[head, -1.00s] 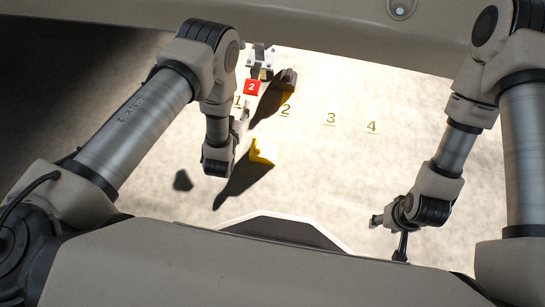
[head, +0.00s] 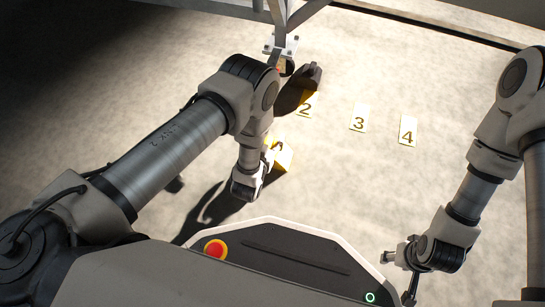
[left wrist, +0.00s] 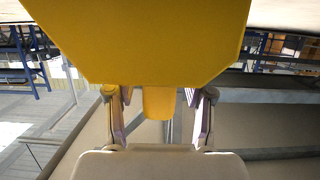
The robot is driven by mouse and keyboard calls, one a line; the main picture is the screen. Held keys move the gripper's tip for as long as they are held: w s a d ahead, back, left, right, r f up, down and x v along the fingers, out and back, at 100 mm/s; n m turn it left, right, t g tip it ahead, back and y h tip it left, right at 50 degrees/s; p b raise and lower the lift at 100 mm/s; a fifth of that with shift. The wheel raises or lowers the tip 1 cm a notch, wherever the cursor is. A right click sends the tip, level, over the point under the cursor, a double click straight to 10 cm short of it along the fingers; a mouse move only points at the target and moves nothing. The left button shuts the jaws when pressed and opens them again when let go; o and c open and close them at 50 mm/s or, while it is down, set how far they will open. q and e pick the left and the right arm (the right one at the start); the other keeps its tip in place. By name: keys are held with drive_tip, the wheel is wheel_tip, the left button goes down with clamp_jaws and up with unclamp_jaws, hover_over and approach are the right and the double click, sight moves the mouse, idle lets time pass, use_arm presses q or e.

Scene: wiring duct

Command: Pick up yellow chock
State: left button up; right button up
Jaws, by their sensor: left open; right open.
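The yellow chock (head: 284,157) is on the pale floor, partly hidden by my left arm in the head view. In the left wrist view the yellow chock (left wrist: 140,40) fills the upper middle, very near the camera. A narrower yellow stub of it hangs down between the two fingers. My left gripper (left wrist: 158,110) is open, with one finger on each side of the stub and a gap visible at both sides. My right gripper (head: 399,274) is open and empty, low at the right in the head view, away from the chock.
Number plates 2 (head: 306,105), 3 (head: 358,117) and 4 (head: 407,130) lie in a row on the floor. A dark chock-like block (head: 309,74) is behind plate 2, near a metal frame leg (head: 279,45). Floor right of the plates is clear.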

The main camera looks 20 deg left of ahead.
use_arm(q)
drive_tip(key=shift+w, duration=0.2)
use_arm(e)
drive_tip(key=shift+w+f, duration=0.1)
use_arm(q)
clamp_jaws()
drive_tip(key=shift+r, duration=0.1)
